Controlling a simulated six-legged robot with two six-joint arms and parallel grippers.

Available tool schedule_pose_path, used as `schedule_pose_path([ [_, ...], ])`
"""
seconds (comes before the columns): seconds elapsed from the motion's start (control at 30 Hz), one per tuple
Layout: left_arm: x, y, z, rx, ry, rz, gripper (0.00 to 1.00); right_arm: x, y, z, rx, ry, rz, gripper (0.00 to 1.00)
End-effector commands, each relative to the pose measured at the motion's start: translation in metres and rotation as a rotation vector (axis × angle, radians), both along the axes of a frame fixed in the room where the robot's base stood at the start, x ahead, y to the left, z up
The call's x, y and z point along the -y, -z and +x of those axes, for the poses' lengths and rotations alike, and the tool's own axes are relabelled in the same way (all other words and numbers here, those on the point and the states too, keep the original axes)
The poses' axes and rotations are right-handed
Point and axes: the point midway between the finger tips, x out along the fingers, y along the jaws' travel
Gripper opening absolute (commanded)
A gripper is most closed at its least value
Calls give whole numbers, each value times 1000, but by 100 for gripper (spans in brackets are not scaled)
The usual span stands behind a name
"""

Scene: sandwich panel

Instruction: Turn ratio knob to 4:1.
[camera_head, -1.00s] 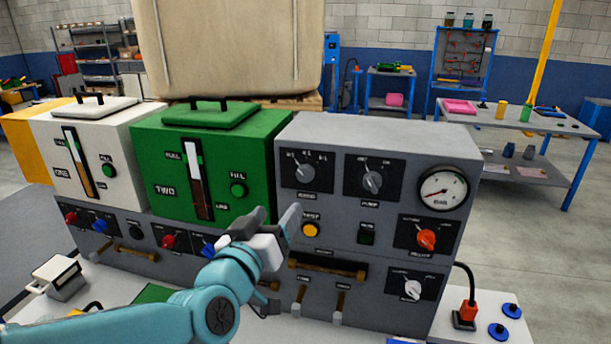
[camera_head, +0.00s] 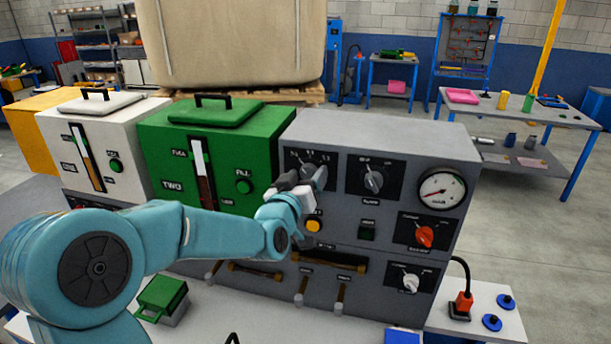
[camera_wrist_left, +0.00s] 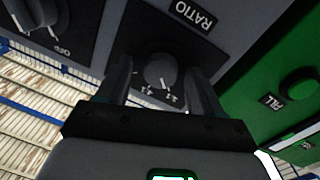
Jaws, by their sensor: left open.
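The ratio knob (camera_wrist_left: 160,72) is a grey dial with a pale pointer line on a black plate (camera_wrist_left: 195,50) lettered RATIO in the left wrist view. Its scale marks are too small to read surely. In the head view the knob's plate (camera_head: 292,157) is on the grey panel's upper left, and my gripper partly covers it. My left gripper (camera_head: 300,180) is at the knob. In the left wrist view its two fingers (camera_wrist_left: 160,90) are apart, one on each side of the knob; contact cannot be told. My right gripper is not in view.
The pump knob (camera_head: 373,180), a gauge (camera_head: 442,190), a red selector (camera_head: 425,237) and a yellow button (camera_head: 313,226) are close by on the panel. The green tank (camera_head: 240,150) stands directly left. A brown handle bar (camera_head: 340,260) sticks out below.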

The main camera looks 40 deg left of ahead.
Motion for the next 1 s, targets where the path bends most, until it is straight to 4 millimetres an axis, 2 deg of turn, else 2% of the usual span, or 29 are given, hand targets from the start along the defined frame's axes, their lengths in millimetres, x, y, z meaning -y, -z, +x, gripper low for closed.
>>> schedule_pose_path([
  [0.07,0,0,0,1,0,0,66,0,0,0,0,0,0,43],
  [0.1,0,0,0,1,0,0,63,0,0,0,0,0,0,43],
  [0.27,0,0,-1,0,0,0,11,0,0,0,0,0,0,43],
  [0.67,1,1,0,-26,1,51,10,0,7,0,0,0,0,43],
  [1.0,1,0,0,-146,1,267,10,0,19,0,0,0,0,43],
])
